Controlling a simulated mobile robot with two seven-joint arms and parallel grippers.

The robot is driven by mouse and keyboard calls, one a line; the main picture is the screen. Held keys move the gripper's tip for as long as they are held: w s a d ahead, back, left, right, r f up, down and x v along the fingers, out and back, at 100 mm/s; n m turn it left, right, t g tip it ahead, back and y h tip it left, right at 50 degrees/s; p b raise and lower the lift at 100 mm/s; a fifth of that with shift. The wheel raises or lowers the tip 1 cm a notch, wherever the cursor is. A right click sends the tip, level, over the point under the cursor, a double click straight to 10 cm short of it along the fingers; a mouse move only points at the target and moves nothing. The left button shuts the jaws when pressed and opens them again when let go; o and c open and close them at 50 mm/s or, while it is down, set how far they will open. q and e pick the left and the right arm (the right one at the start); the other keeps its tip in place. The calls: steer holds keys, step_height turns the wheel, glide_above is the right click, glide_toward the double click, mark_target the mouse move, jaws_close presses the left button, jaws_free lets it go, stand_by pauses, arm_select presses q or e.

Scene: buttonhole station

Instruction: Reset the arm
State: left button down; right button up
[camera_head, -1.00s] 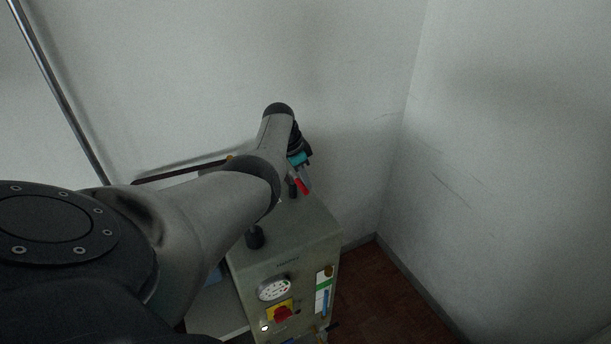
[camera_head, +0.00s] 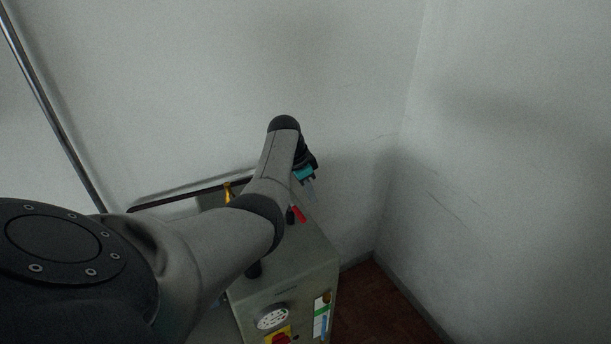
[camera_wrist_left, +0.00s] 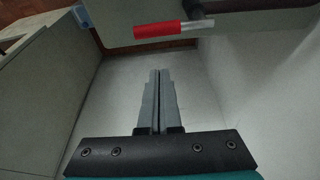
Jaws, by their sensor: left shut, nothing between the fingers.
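My left arm crosses the head view from the left. Its gripper (camera_head: 309,188) is small there and points down beside a red handle (camera_head: 298,215) on top of a grey-green machine box (camera_head: 290,262). In the left wrist view the gripper (camera_wrist_left: 159,73) has its two grey fingers together with nothing between them. The red handle (camera_wrist_left: 160,30) lies across the top of that view, beyond the fingertips and apart from them, with a bare metal end at its right. My right gripper is not in view.
The box front carries a round gauge (camera_head: 271,318) and a red knob on a yellow plate (camera_head: 278,338), cut off by the lower edge. Pale walls (camera_head: 500,130) meet in a corner behind. Reddish floor (camera_head: 380,305) is open to the right of the box.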

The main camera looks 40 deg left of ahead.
mark_target(301, 219)
arm_select(q)
steer(key=shift+d+v, duration=0.25)
steer(key=shift+v, duration=1.95)
steer(key=s+f, duration=0.1)
steer(key=s+f+y, duration=0.1)
steer(key=s+f, duration=0.1)
steer(key=s+d+f+g+y, duration=0.1)
steer(key=shift+s+f+n, duration=0.15)
steer(key=shift+n, duration=0.15)
steer(key=s+d+f+n+t+h, duration=0.1)
steer(key=s+d+f+n, duration=0.1)
steer(key=s+d, duration=2.25)
step_height(301, 219, down, 31)
steer(key=d+g+b, duration=0.1)
steer(key=b, duration=0.9)
steer(key=s+a+f+b, duration=0.1)
steer(key=s+f+b, duration=0.4)
steer(key=s+f, duration=0.3)
steer(key=s+a+f+g+b, duration=0.1)
steer(key=s+f+b, duration=0.4)
steer(key=f, duration=1.1)
steer(key=s, duration=0.3)
steer(key=shift+a+f+m, duration=0.25)
steer(key=shift+f+m, duration=0.05)
steer(key=shift+f, duration=0.1)
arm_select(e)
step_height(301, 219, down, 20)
